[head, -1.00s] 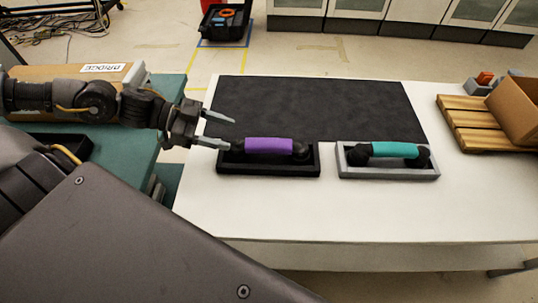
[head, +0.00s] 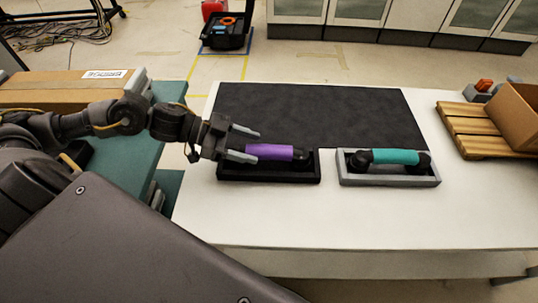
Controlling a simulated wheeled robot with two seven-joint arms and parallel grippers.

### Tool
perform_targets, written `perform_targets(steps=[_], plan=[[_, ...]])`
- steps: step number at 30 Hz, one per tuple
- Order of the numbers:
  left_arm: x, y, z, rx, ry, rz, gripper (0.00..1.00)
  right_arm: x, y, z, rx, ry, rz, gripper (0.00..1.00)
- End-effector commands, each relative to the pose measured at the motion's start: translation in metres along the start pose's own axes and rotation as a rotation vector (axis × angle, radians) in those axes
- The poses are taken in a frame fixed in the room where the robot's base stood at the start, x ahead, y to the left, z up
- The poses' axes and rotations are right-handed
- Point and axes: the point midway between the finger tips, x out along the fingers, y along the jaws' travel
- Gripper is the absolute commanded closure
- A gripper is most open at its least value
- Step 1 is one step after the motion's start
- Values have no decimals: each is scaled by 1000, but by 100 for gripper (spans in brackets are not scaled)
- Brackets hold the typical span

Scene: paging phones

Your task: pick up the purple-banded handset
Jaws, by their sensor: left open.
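The purple-banded handset (head: 272,152) lies across its black cradle (head: 268,180) on the white table. Its right black end shows; its left end is hidden behind my gripper. My left gripper (head: 247,145) is open at the handset's left end, its lower finger overlapping the purple band in the head view. I cannot tell whether it touches. The teal-banded handset (head: 395,157) lies in a grey cradle (head: 390,181) to the right. My right gripper is not in view.
A dark mat (head: 330,110) covers the table's (head: 400,225) back. A wooden pallet (head: 470,130) with a cardboard box (head: 518,115) stands at the right. A long cardboard box (head: 50,92) lies on a teal surface at the left. The table's front is clear.

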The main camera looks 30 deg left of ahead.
Motion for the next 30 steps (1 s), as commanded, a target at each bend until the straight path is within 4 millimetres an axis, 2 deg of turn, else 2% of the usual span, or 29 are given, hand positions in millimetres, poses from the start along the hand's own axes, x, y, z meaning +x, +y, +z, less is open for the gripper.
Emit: perform_targets(steps=[6, 9, 17, 20, 30], plan=[[30, -2, -3, 1, 4, 0, 42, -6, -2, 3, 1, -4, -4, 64], [39, -2, -3, 1, 3, 0, 42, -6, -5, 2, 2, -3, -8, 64], [42, -2, -1, 1, 0, 0, 42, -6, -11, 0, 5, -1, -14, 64], [42, -2, -1, 1, 0, 0, 52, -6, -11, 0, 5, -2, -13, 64], [42, -2, -1, 1, 0, 0, 97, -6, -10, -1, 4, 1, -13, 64]])
